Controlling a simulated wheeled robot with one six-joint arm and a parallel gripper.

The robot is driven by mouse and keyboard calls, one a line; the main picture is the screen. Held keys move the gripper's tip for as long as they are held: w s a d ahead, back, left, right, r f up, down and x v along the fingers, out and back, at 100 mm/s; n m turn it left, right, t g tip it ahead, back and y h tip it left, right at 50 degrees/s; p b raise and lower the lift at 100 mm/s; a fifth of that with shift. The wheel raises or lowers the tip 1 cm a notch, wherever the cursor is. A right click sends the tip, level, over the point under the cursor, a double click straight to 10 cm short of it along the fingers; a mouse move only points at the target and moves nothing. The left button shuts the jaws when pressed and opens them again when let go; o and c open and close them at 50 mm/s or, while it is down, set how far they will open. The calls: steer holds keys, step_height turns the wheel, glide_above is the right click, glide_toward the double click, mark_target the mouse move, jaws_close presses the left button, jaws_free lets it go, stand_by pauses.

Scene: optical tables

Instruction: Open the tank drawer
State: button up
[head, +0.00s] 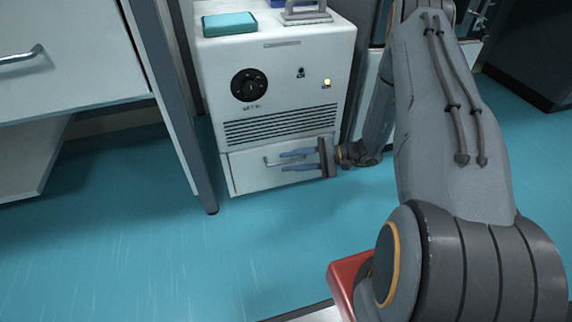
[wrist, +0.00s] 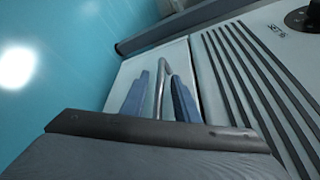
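The tank drawer (head: 246,178) is the white front at the bottom of the white tank unit (head: 222,78). It looks flush with the unit, though a small gap would be hard to tell. Its metal bar handle (head: 271,162) runs sideways across the front. My gripper (head: 284,160) reaches in from the right, its two blue fingers above and below the handle line. In the wrist view the handle (wrist: 161,85) lies between the fingers of my gripper (wrist: 162,78), which are apart with space around the bar. The far end of the handle is partly hidden in the head view.
The unit bears a dark knob (head: 249,85), a vent grille (head: 280,126) and a teal box (head: 229,23) on top. A table leg (head: 180,120) stands close at its left. Blue floor (head: 270,240) in front is clear. A red object (head: 345,278) sits near my arm.

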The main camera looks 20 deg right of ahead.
steer(key=shift+w+a+f, duration=0.15)
steer(key=shift+w+a, duration=0.1)
steer(key=shift+a, duration=0.4)
jaws_close()
steer(key=shift+s, duration=0.1)
steer(key=s+p, duration=1)
steer(key=s, duration=0.8)
jaws_free()
steer(key=shift+d, duration=0.1)
steer(key=p+v, duration=0.2)
steer(key=v, duration=0.5)
steer(key=shift+s+d, duration=0.15)
steer(key=shift+d, duration=0.15)
